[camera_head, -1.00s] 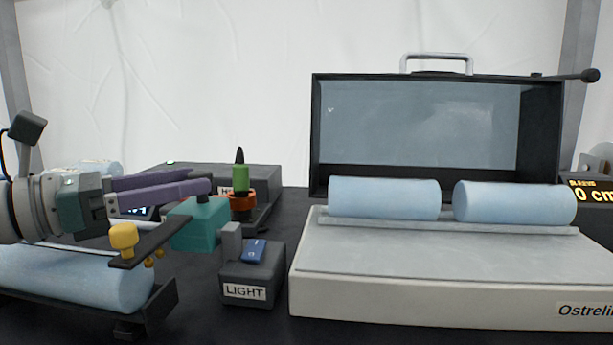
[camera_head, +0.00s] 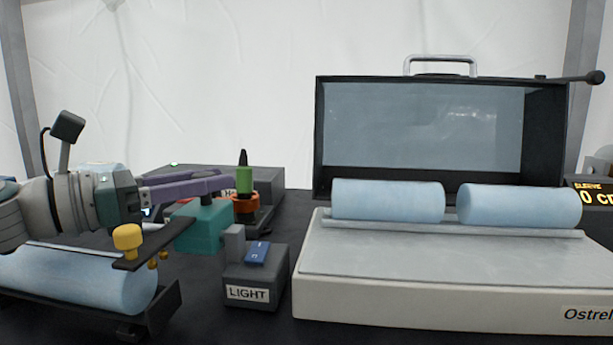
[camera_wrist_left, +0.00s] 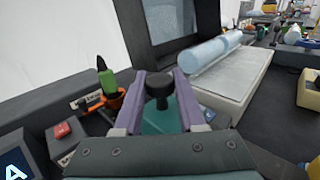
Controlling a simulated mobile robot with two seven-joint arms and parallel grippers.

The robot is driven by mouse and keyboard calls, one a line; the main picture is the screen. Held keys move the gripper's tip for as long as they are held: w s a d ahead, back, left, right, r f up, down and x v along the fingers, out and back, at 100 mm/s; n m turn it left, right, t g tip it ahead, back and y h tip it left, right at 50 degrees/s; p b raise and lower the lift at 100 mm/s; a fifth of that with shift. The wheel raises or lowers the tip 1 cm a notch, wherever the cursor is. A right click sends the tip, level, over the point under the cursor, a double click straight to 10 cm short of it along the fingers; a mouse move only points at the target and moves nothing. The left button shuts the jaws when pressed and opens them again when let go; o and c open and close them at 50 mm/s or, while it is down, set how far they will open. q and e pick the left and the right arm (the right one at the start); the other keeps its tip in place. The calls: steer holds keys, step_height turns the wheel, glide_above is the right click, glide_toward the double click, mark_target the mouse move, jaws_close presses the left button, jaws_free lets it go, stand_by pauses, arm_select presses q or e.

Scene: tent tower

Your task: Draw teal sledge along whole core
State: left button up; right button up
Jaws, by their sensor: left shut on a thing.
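The teal sledge (camera_head: 203,226) stands at the left of the table, by the right end of the long pale-blue core (camera_head: 85,281). A dark bar with a yellow knob reaches from the sledge towards the core's end. My left gripper (camera_head: 226,184) is at the sledge's top. In the left wrist view, its purple fingers (camera_wrist_left: 158,85) are shut on the sledge's black knob (camera_wrist_left: 158,92), with the teal body (camera_wrist_left: 160,120) below. My left wrist hides part of the core and its far side. My right gripper is not in view.
A grey LIGHT box (camera_head: 252,282) stands just right of the sledge. A pale case (camera_head: 450,300) carries two short blue cylinders (camera_head: 388,201), with an open dark box (camera_head: 424,125) behind. A green-and-orange tool (camera_head: 245,190) stands behind the sledge. The core lies in a black cradle (camera_head: 160,312).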

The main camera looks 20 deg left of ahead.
arm_select(q)
jaws_close()
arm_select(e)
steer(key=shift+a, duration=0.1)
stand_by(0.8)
